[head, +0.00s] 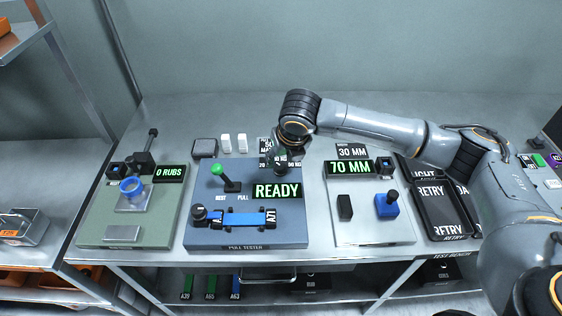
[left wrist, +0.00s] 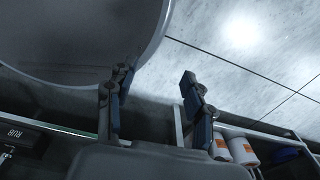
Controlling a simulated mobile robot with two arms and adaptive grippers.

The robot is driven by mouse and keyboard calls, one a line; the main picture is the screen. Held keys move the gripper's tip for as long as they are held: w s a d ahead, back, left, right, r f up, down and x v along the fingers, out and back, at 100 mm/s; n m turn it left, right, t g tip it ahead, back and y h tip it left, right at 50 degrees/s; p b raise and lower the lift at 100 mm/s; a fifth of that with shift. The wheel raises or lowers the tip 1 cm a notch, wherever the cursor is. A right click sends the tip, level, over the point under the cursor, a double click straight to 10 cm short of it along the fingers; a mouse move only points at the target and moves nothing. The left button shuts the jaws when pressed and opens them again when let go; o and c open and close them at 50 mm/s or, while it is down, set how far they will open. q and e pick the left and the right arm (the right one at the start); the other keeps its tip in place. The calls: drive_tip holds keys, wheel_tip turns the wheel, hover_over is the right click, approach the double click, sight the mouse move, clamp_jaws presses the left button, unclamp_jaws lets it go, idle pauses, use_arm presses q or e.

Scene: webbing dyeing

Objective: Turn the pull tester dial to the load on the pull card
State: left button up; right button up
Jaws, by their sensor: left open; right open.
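The pull tester (head: 205,236) is a blue-grey plate in the middle of the bench. It has a green-knobbed lever (head: 217,171) by the words REST and PULL, a READY display (head: 276,191) and a blue strap (head: 245,218) lying across its front. The dial is at its back right, mostly hidden; small dark load labels (head: 266,163) show beside my right gripper (head: 281,162). That gripper points down over the dial; contact is unclear. A dark card (head: 264,145) behind is partly covered; its figures are only partly readable. My left gripper (left wrist: 157,103) is open and empty in the left wrist view.
A green rub plate (head: 95,232) stands on the left, with a display ending in RUBS. A pale plate (head: 375,232) with a 70 MM display is on the right. Dark RETRY trays (head: 437,205) lie beyond it. The back of the bench is mostly clear.

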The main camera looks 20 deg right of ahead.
sight(280, 166)
drive_tip(key=shift+x, duration=2.25)
clamp_jaws()
